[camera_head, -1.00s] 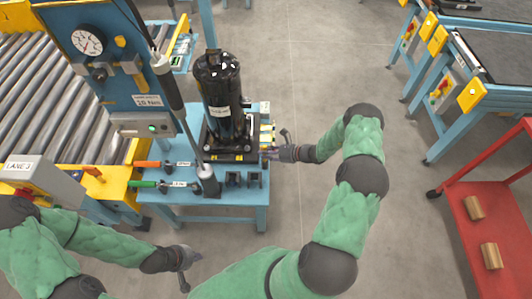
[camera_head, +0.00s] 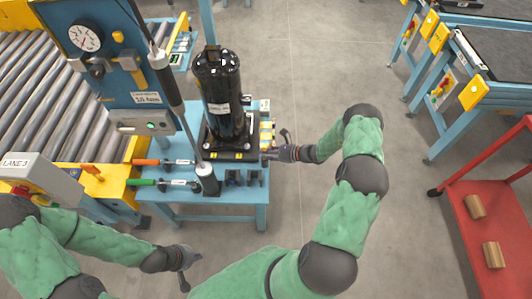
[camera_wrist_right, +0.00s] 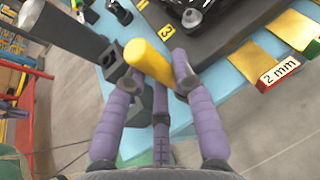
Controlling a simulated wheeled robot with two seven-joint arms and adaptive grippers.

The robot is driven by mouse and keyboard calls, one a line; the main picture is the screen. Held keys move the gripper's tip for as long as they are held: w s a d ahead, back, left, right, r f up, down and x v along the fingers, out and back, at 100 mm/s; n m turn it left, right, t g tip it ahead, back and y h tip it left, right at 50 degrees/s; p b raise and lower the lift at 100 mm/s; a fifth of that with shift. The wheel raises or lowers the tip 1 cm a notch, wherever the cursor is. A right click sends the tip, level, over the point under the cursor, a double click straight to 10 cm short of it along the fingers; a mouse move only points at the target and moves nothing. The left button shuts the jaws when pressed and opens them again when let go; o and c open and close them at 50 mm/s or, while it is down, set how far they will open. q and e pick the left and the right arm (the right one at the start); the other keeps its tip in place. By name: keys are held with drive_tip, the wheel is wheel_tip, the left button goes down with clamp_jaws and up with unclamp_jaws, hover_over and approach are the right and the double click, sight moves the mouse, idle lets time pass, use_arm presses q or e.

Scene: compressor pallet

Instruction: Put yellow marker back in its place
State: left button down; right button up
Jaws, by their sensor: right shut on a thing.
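The yellow marker (camera_wrist_right: 148,62) is a thick yellow cylinder in the right wrist view. My right gripper (camera_wrist_right: 157,76) is shut on it, with purple fingers on both sides, and holds it tilted near the table's edge. Just left of it is a dark holder block (camera_wrist_right: 122,88); whether they touch I cannot tell. In the head view my right gripper (camera_head: 275,146) is at the right edge of the blue table, beside the compressor's base; the marker is too small to make out there. Dark holders (camera_head: 243,178) stand at the table's front. My left gripper (camera_head: 190,270) is open and empty, in front of the table.
A black compressor (camera_head: 221,100) stands on a dark plate on the blue table (camera_head: 230,212). Orange- and green-handled tools (camera_head: 147,182) lie at left. A dark hanging tool (camera_head: 167,80) is near the compressor. A red cart (camera_head: 465,215) stands at right.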

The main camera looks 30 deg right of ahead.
drive_tip(key=shift+f+b, duration=0.4)
drive_tip(key=shift+f, duration=0.2)
drive_tip(key=o, duration=1)
drive_tip(key=shift+o, duration=0.2)
drive_tip(key=v, duration=1.2)
drive_tip(key=shift+a, duration=0.15)
